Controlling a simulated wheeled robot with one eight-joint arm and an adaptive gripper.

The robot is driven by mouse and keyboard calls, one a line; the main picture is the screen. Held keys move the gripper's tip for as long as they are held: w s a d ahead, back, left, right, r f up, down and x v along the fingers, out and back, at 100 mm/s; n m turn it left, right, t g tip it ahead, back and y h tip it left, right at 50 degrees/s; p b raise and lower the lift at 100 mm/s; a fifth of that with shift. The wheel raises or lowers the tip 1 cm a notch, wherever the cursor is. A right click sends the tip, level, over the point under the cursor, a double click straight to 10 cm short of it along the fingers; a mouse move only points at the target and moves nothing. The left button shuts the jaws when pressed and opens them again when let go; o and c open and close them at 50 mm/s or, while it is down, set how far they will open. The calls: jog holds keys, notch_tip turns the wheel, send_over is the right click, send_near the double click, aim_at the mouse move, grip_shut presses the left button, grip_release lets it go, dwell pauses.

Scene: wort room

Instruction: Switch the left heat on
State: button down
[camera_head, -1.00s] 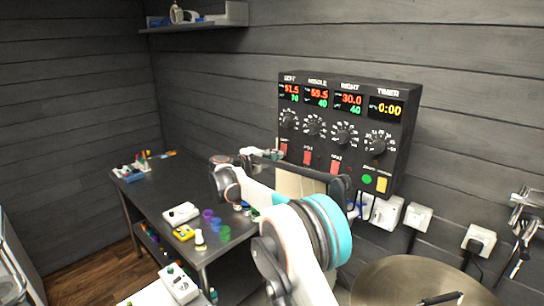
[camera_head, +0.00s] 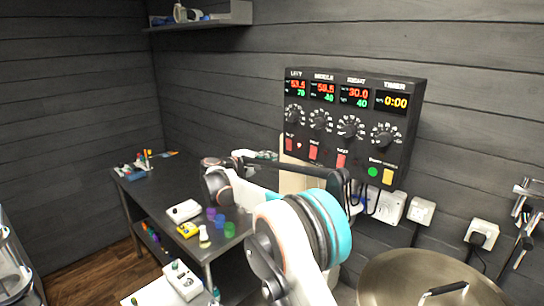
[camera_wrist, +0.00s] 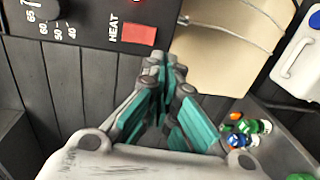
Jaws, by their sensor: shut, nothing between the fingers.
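The dark control box (camera_head: 352,130) hangs on the wall with columns marked LEFT, MIDDLE, RIGHT and TIMER. The left red heat switch (camera_head: 289,144) is at its lower left. A small red light (camera_head: 299,146) glows beside it. In the wrist view the red switch (camera_wrist: 139,34) sits by the word HEAT, with a red glow (camera_wrist: 137,2) at the picture's top edge. My gripper (camera_wrist: 160,62) is shut and empty, with its tips just below the switch in the picture and apart from it. In the head view my gripper (camera_head: 264,155) is small and partly hidden by my arm.
A dark table (camera_head: 165,185) with coloured caps (camera_head: 222,222) and small devices stands left of the box. A metal pot (camera_head: 425,272) is at lower right. Sockets (camera_head: 388,207) and cables are below the box. A beige panel (camera_wrist: 215,50) is beside the switch.

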jog(key=s+a+f, duration=0.1)
jog(key=s+a, duration=0.3)
jog(key=s, duration=0.1)
jog(key=shift+s, duration=0.4)
jog(key=shift+a, duration=0.1)
